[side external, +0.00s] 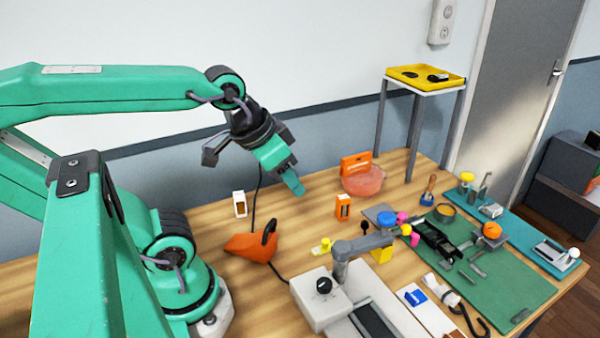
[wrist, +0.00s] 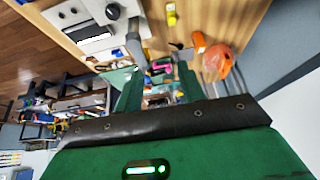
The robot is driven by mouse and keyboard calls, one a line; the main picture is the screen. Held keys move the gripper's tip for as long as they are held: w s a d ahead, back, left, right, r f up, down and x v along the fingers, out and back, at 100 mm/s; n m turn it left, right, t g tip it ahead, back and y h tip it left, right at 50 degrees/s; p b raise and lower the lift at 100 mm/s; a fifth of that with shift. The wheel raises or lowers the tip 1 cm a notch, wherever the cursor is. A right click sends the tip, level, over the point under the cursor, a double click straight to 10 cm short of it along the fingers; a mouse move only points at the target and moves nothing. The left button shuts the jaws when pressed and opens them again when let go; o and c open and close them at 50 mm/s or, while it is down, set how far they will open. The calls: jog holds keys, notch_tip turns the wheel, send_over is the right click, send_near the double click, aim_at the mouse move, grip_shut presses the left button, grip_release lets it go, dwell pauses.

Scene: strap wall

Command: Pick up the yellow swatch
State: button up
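In the wrist view a yellow piece (wrist: 171,14) shows near the top edge, beside that machine. It may be the swatch, but it is too small to be sure. Another yellow block (side external: 381,254) stands under the machine's arm. My gripper (side external: 294,185) hangs above the table, well above and left of these pieces. In the wrist view its two green fingers (wrist: 160,70) are apart, with nothing seen between them.
The machine (side external: 320,300) stands at the front. An orange pouch-like thing (side external: 252,246), a white box (side external: 239,204), an orange box (side external: 343,206) and a translucent orange bowl (side external: 362,181) stand around it. A green mat (side external: 505,275) with tools covers the right. Bare wood lies below my gripper.

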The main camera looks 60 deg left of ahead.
jog(key=shift+o, duration=0.4)
jog(key=m+g, duration=0.6)
send_near(325, 239)
jog(key=shift+s+d, duration=0.15)
jog(key=shift+s, duration=0.1)
jog(key=shift+w+f, duration=0.2)
jog(key=shift+f, duration=0.55)
jog(key=shift+f, duration=1.3)
